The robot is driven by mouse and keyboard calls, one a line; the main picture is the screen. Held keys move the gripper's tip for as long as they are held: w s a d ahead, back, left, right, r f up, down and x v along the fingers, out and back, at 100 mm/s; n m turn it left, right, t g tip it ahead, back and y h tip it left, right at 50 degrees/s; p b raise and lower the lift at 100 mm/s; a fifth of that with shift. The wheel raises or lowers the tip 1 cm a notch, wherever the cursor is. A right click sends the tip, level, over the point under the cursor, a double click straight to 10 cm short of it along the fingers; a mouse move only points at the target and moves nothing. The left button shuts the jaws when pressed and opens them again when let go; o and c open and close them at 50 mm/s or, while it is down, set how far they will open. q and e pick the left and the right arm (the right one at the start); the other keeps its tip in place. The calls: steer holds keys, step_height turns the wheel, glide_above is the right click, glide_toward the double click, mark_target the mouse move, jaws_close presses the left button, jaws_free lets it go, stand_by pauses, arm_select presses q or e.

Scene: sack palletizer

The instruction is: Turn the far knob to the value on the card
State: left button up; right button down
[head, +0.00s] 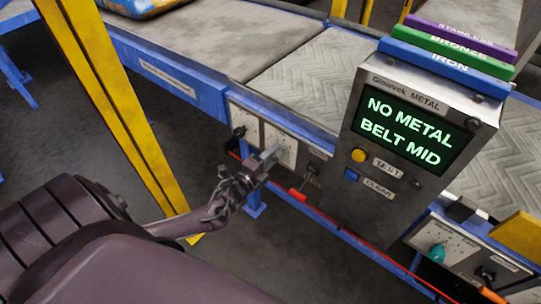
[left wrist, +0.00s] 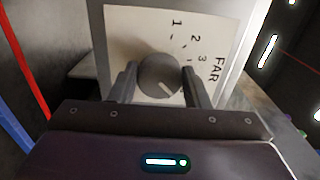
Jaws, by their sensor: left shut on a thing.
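The far knob (left wrist: 160,75) is a round grey knob on a white plate (left wrist: 125,30) marked FAR, with 1, 2 and 3 readable around it. A pale line on the knob points down and right in the left wrist view, away from those readable numbers. My left gripper (left wrist: 160,84) is shut on the knob, one finger on each side. In the head view my left gripper (head: 268,158) is at the panel below the belt and covers the knob. I cannot make out a card with a value. My right gripper is not in view.
A metal detector box (head: 405,130) has a screen reading NO METAL BELT MID, with a yellow TEST button (head: 359,155) and a blue CLEAR button (head: 351,175). A yellow post (head: 118,95) stands at left. A teal knob (head: 437,253) is on the panel at lower right.

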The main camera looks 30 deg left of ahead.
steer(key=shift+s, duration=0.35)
arm_select(q)
steer(key=o, duration=1)
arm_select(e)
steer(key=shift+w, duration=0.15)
arm_select(q)
steer(key=s, duration=0.8)
steer(key=shift+a, duration=0.3)
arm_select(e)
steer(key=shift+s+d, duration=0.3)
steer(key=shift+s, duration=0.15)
arm_select(q)
steer(key=shift+w, duration=0.1)
